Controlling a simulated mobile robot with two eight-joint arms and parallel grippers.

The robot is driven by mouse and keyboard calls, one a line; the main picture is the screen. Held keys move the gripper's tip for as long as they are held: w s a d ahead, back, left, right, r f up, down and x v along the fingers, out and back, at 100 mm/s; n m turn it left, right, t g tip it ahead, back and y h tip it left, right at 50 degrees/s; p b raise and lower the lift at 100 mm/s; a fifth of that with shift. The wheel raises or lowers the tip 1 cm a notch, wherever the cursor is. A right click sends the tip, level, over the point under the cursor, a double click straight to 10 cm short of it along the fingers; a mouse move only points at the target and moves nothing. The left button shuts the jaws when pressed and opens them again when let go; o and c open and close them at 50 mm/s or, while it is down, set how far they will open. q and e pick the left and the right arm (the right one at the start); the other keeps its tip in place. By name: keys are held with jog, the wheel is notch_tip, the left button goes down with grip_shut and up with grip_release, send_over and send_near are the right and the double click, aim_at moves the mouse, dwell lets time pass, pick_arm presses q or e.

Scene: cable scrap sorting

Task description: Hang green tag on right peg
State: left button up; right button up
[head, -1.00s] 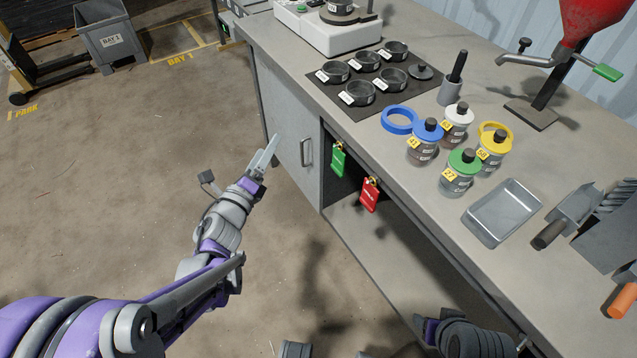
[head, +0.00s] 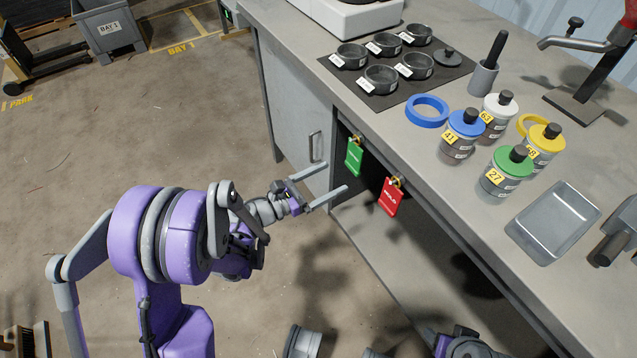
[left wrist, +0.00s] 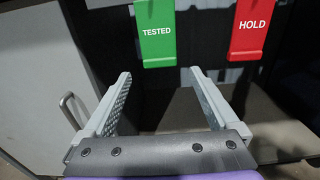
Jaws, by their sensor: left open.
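The green tag (head: 354,157) hangs on the left brass peg (head: 357,137) at the bench's front edge. In the left wrist view the green tag (left wrist: 155,32) reads TESTED. The red tag (head: 391,198) hangs on the right peg (head: 396,181); in the left wrist view the red tag (left wrist: 251,28) reads HOLD. My left gripper (head: 336,180) is open and empty, in front of and below the green tag. In the left wrist view the green tag is ahead, between the fingers (left wrist: 160,88) and apart from them. My right arm shows only at the bottom edge; its fingers are hidden.
The bench top (head: 455,195) holds lidded jars, a blue ring (head: 427,111), several small dishes on a dark mat (head: 345,97) and a metal tray (head: 553,223). A cabinet door with a handle (head: 315,147) is left of the tags.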

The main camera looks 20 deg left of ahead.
aim_at(352, 165)
pick_arm(q)
jog(key=shift+x, duration=2.85)
jog(key=c, duration=0.9)
jog(key=shift+r, duration=0.2)
jog(key=shift+r+p, duration=0.35)
jog(key=shift+p, duration=0.1)
jog(key=shift+a, duration=0.1)
jog(key=shift+v, duration=2.95)
jog(key=shift+r, duration=0.2)
